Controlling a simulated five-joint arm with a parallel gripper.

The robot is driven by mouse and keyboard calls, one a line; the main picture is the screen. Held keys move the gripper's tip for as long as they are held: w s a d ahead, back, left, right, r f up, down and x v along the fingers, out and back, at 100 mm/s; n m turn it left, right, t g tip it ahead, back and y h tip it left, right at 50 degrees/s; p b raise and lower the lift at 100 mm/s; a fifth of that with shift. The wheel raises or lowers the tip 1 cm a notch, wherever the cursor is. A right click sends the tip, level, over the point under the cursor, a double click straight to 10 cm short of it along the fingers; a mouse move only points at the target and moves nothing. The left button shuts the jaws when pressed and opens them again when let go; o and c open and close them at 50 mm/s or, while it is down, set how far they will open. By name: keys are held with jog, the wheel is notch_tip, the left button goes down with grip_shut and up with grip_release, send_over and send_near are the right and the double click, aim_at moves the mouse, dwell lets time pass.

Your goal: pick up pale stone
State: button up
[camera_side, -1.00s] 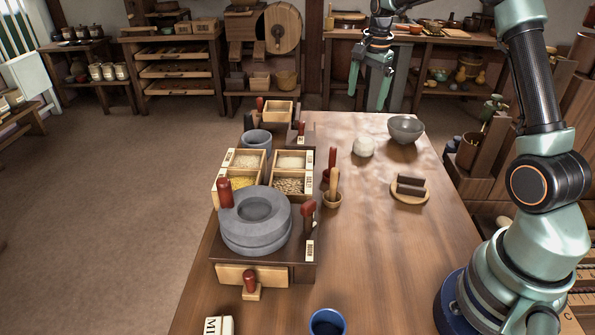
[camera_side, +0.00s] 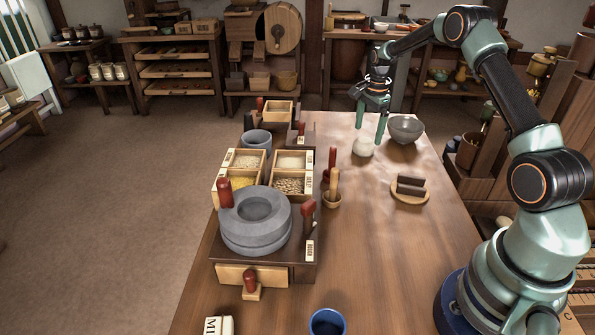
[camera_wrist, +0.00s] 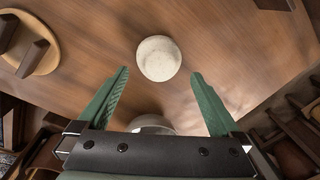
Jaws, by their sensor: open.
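The pale stone (camera_side: 362,148) is a rounded whitish lump on the far part of the wooden table, just left of the grey bowl. In the wrist view the stone (camera_wrist: 158,59) lies beyond the fingertips and midway between their lines. My gripper (camera_side: 369,133) is above the stone with its green fingers pointing down. In the wrist view the gripper (camera_wrist: 158,75) has its fingers wide apart with nothing between them. I cannot tell from the side view exactly how high the fingertips are over the stone.
A grey bowl (camera_side: 405,130) stands close to the right of the stone, partly hidden by my gripper in the wrist view (camera_wrist: 152,121). A stone quern (camera_side: 256,232) and grain boxes stand left.

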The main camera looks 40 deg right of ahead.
aim_at(366, 139)
jog(key=f, duration=0.4)
jog(key=shift+a+f, duration=0.25)
jog(key=shift+f, duration=0.1)
jog(key=c, duration=1.4)
jog(key=shift+w+r, duration=0.1)
grip_shut()
